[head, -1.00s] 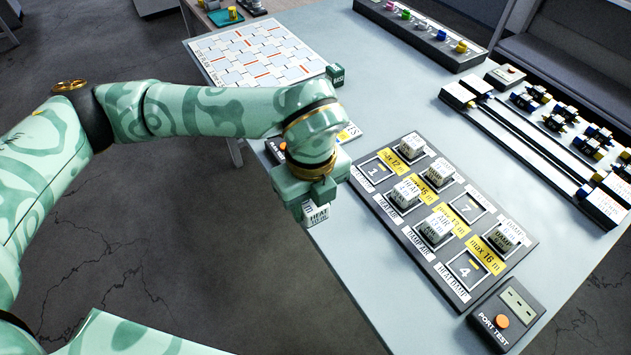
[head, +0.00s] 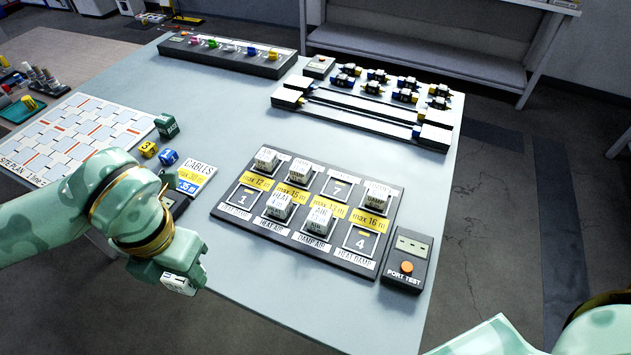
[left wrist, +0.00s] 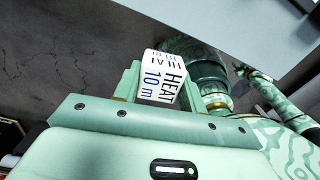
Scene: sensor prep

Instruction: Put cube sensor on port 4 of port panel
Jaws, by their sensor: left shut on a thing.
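My left gripper (head: 186,277) is shut on a white cube sensor (head: 177,286), held at the table's near left edge, left of and apart from the port panel. In the left wrist view the same cube (left wrist: 163,80) sits between the fingers and reads "HEAT 10 m". The dark port panel (head: 386,226) lies on the table with yellow length labels. Port 4 (head: 361,241) is an empty square frame at its near right corner. Ports 1 (head: 243,199) and 7 (head: 338,187) are also empty. Several white cubes sit on the other ports. My right gripper is out of view.
A port test box (head: 407,262) with an orange button stands just right of the panel near port 4. A cables card (head: 196,175) and small numbered cubes (head: 149,149) lie left of the panel. Rails with dark connectors (head: 360,108) are behind it. The table (head: 215,120) is clear behind the panel's left side.

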